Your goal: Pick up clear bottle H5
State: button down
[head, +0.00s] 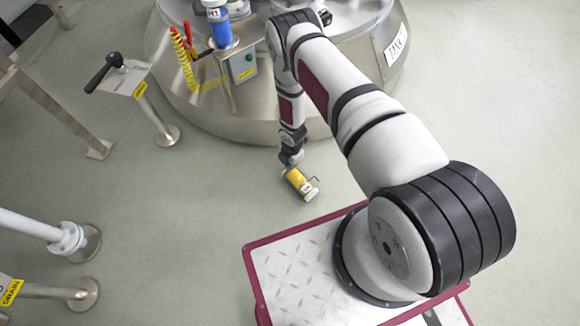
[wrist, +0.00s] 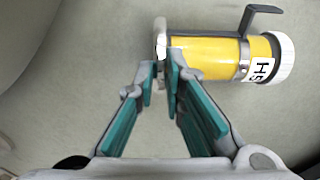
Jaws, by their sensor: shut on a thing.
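The bottle labelled H5 (wrist: 208,57) has a yellow body, a white cap at the right, a metal band and a dark grey handle. It lies sideways across the wrist view, with a pale flange at its left end. My gripper (wrist: 166,72) is closed to a narrow gap at that flanged end, shut on the bottle; the fingers hide the exact contact. In the head view the bottle (head: 299,183) hangs tilted at the end of my gripper (head: 291,163), cap toward the lower right. I cannot tell how far it is above the floor.
A lever post (head: 150,105) and pipes (head: 35,228) stand at the left. Floor around the bottle is clear.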

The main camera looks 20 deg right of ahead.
jog(key=shift+r+p, duration=0.3)
jog(key=shift+r, duration=0.35)
jog(key=shift+s+r+p, duration=0.25)
jog(key=shift+r+p, duration=0.2)
jog(key=shift+r, duration=0.2)
jog(key=shift+s+r+p, duration=0.25)
jog(key=shift+r+p, duration=0.2)
jog(key=shift+r, duration=0.15)
jog(key=s+d+p, duration=0.1)
jog(key=s+p, duration=0.1)
jog(key=s, duration=0.5)
jog(key=s+d+r+p, duration=0.1)
jog(key=s+p, duration=0.2)
jog(key=s, duration=0.4)
jog(key=shift+s+d, duration=0.4)
